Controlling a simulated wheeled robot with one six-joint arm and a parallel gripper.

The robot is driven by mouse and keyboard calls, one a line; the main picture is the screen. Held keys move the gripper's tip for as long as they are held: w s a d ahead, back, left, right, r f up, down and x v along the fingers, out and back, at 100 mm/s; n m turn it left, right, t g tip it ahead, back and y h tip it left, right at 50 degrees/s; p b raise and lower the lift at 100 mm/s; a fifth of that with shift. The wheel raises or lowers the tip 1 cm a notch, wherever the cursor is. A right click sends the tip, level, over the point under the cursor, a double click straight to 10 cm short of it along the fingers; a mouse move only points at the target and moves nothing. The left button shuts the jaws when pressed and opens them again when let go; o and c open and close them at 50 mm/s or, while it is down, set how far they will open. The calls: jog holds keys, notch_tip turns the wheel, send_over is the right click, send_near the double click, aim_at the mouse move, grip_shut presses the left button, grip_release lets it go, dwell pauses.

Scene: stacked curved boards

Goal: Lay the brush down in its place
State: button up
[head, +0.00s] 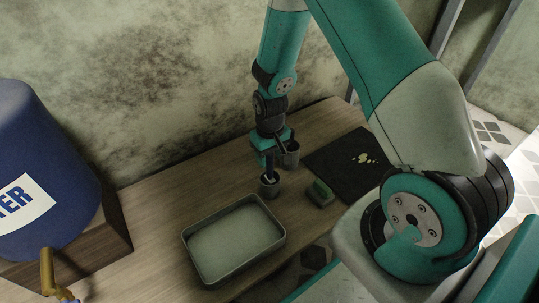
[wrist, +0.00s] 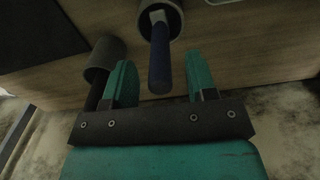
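The brush (wrist: 159,65) has a dark blue handle and a pale lower part. In the wrist view it stands in a grey cup (wrist: 174,8), handle end toward me. My gripper (wrist: 160,72) is open, with one teal finger on each side of the handle and visible gaps between. In the head view my gripper (head: 269,166) points down just above the cup (head: 269,187); the brush is mostly hidden there. A shallow grey tray (head: 191,258) lies on the wooden counter in front of the cup.
A second grey cup (head: 292,155) stands close behind my gripper. A green-topped sponge (head: 320,192) and a black board (head: 331,156) with pale bits lie to the right. A blue water barrel (head: 40,165) stands at left. The counter between barrel and tray is clear.

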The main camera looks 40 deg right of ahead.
notch_tip(320, 180, up, 17)
jog(key=p, duration=0.8)
jog(key=shift+r+p, duration=0.2)
jog(key=shift+p, duration=0.1)
jog(key=s+a+r+n+y, duration=0.1)
jog(key=s+a+r+n, duration=0.1)
jog(key=s+a+r, duration=0.35)
jog(key=s+a+r+n+y, duration=0.25)
jog(key=a+r, duration=0.35)
jog(key=r, duration=0.3)
jog(key=s+a+r+n+p, duration=0.1)
jog(key=s+a+r+n, duration=0.2)
jog(key=s, duration=0.4)
jog(key=s+a+r+p, duration=0.1)
jog(key=s+a+r, duration=0.25)
jog(key=s, duration=0.25)
notch_tip(320, 180, up, 39)
jog(key=d+p, duration=0.1)
jog(key=p, duration=3.6)
jog(key=shift+w+f+y+p, duration=0.15)
jog(key=shift+f+y+p, duration=0.05)
jog(key=shift+y+p, duration=0.15)
